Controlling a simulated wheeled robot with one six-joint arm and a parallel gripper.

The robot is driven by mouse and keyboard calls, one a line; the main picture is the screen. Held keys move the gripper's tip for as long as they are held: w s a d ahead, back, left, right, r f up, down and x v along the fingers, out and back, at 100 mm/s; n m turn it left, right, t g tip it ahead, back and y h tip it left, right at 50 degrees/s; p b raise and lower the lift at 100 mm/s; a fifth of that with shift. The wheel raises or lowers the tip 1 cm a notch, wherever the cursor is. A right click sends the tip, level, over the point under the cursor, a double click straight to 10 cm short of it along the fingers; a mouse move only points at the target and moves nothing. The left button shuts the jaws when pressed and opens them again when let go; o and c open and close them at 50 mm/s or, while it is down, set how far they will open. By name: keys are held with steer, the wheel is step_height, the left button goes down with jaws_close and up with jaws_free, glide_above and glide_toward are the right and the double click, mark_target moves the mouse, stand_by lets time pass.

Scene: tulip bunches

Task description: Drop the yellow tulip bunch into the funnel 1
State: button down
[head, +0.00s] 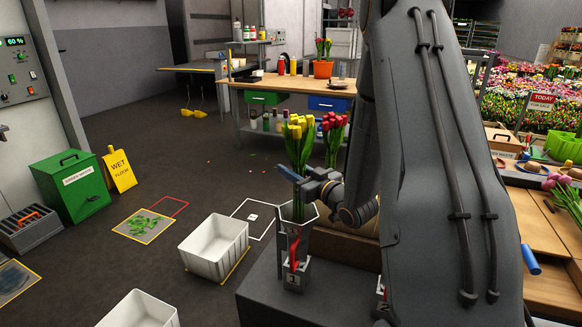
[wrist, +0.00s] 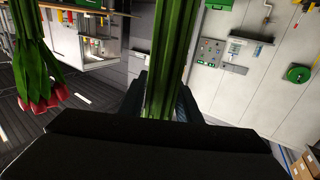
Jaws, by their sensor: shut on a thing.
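The yellow tulip bunch (head: 299,140) stands upright in the head view, blooms at the top. My gripper (head: 301,181), with blue fingers, is shut on its green stems. In the wrist view the stems (wrist: 168,65) run between the fingers (wrist: 160,100). A grey funnel (head: 294,240) with a red part on its front stands directly below. The lower stems reach its mouth and appear to be inside the rim, but the stem ends are hidden. Another numbered holder (head: 382,300) is mostly hidden by my arm.
Red tulips (head: 334,130) stand just behind the yellow bunch and show in the wrist view (wrist: 43,88). A white crate (head: 213,245) sits on the floor to the left. A wooden workbench (head: 300,83) is farther back. The floor between is mostly clear.

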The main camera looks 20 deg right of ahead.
step_height(320, 180, down, 10)
steer(key=b, duration=0.5)
steer(key=shift+r+b, duration=0.25)
steer(key=shift+b, duration=0.15)
stand_by(0.4)
steer(key=shift+c, duration=1.9)
jaws_free()
steer(key=p+v, duration=0.2)
steer(key=v, duration=0.9)
steer(key=shift+p, duration=0.4)
stand_by(0.9)
